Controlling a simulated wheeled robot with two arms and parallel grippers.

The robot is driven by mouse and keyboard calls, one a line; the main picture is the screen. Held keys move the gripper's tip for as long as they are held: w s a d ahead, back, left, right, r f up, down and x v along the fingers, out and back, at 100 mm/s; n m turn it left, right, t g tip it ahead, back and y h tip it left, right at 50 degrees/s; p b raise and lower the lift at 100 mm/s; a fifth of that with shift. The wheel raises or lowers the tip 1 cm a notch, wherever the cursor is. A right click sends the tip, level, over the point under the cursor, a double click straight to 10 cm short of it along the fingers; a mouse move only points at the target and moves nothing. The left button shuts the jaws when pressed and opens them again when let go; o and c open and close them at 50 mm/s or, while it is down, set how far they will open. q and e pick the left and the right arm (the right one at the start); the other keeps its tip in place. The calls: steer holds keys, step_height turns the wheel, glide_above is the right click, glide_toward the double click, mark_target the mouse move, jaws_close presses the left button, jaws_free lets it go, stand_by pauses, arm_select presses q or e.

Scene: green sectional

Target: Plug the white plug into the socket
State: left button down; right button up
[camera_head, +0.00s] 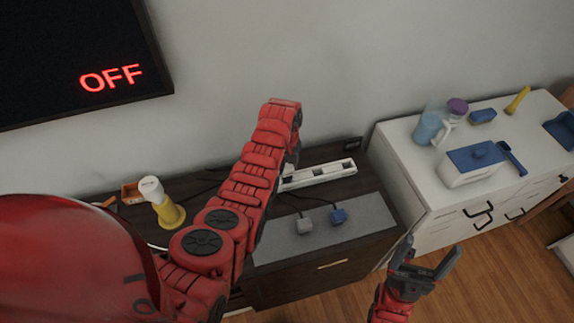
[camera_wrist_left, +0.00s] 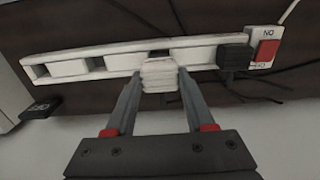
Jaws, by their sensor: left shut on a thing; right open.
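The white plug (camera_wrist_left: 159,82) is between the fingertips of my left gripper (camera_wrist_left: 160,73) in the left wrist view. It overlaps the edge of the white power strip (camera_wrist_left: 112,48); I cannot tell whether it is seated in a socket or only in front of it. In the head view the strip (camera_head: 325,174) lies on the dark cabinet near the wall. My left arm covers its left part, the plug and most of that gripper. My right gripper (camera_head: 424,263) is open and empty, in front of the gap between the cabinets.
A black plug (camera_wrist_left: 234,57) sits in the strip beside a red switch (camera_wrist_left: 265,51). A yellow-based bottle (camera_head: 168,212) stands left. The wall screen (camera_head: 60,50) reads OFF.

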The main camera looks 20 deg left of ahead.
mark_target(287, 166)
arm_select(q)
steer(key=shift+f+b, duration=1.5)
steer(key=shift+f, duration=0.6)
steer(key=shift+c, duration=0.9)
jaws_free()
steer(key=shift+r, duration=0.2)
steer(key=shift+r, duration=0.2)
step_height(287, 166, up, 4)
steer(key=shift+w+f+b, duration=0.1)
steer(key=shift+b, duration=0.7)
step_height(287, 166, up, 4)
steer(key=shift+r+p, duration=0.25)
steer(key=shift+p, duration=0.15)
step_height(287, 166, up, 8)
steer(key=p, duration=0.7)
steer(key=shift+r+p, duration=0.25)
steer(key=shift+p, duration=0.15)
steer(key=shift+f, duration=0.1)
